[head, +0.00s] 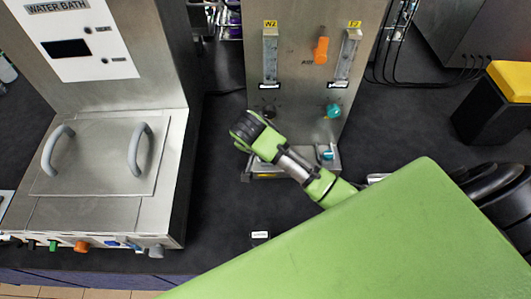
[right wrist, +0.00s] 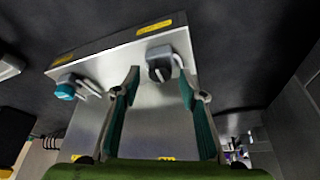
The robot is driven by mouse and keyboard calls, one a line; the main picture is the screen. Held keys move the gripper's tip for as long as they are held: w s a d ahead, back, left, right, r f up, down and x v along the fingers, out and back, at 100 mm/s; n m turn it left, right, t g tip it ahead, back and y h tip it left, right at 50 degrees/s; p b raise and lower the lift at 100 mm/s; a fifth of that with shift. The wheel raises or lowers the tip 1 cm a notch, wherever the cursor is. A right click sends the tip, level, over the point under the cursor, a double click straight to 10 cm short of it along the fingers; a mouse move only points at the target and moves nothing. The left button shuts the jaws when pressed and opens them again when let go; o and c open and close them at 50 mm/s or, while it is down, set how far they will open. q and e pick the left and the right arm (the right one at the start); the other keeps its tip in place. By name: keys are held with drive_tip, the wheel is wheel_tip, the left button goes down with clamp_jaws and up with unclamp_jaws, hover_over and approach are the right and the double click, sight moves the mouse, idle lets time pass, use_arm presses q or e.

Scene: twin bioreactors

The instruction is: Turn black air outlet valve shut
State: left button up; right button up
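The black valve (right wrist: 159,66) sits on the metal ledge in the right wrist view, with a pale outlet at its right side. My right gripper (right wrist: 160,80) is open, one finger on each side of the valve's near end. I cannot tell whether either finger touches it. In the head view my right arm reaches in from the right to the metal stand; its fingers and this valve are hidden there. My left gripper is not in view.
A teal valve (right wrist: 67,88) is beside the black one; it also shows in the head view (head: 327,153). The stand's panel carries an orange knob (head: 321,50), a dark knob (head: 268,110) and a teal knob (head: 332,111). A water bath (head: 100,160) stands at left.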

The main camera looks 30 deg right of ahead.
drive_tip(key=v, duration=0.7)
drive_tip(key=shift+f, duration=0.1)
idle(0.4)
